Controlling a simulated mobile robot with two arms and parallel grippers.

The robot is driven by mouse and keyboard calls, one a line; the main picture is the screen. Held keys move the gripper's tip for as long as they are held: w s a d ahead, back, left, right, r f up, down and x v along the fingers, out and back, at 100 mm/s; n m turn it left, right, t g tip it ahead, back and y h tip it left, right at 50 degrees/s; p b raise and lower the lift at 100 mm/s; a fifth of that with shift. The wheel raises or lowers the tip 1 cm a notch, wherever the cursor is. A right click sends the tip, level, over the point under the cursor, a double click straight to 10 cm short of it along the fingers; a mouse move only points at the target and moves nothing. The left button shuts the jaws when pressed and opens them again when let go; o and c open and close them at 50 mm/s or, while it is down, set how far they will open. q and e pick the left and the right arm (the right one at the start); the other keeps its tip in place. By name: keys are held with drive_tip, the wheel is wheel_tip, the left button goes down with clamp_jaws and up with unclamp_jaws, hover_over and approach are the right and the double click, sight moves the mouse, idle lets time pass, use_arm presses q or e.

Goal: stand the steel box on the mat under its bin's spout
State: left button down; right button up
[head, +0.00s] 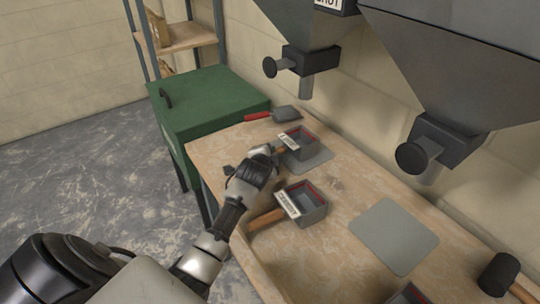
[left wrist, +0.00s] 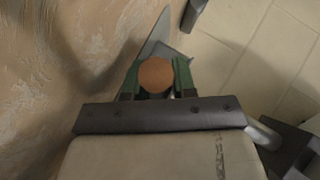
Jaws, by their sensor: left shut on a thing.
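A steel box (head: 300,138) with a white label, red line inside and wooden handle is at the grey mat (head: 318,161) under the left bin's spout (head: 306,88). My left gripper (head: 274,150) is at this box's handle. The left wrist view shows its green fingers (left wrist: 155,80) shut around the handle's round end (left wrist: 156,74). My right gripper is not in view.
A bare mat (head: 395,236) lies under the right bin (head: 455,65). Another box (head: 408,295) is cut off at the bottom edge. A red-handled trowel (head: 284,113) lies behind the held box. A black mallet (head: 498,274) lies at right. A green chest (head: 210,105) stands left.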

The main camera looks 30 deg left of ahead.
use_arm(q)
drive_tip(key=c, duration=1.2)
unclamp_jaws()
drive_tip(key=shift+f, duration=0.15)
drive_tip(key=shift+s+r, duration=0.15)
drive_tip(key=shift+r, duration=0.1)
drive_tip(key=p+v, duration=0.1)
drive_tip(key=v, duration=1)
drive_tip(key=shift+s+d+r, duration=0.1)
drive_tip(key=shift+s+r, duration=0.05)
drive_tip(key=shift+s, duration=0.15)
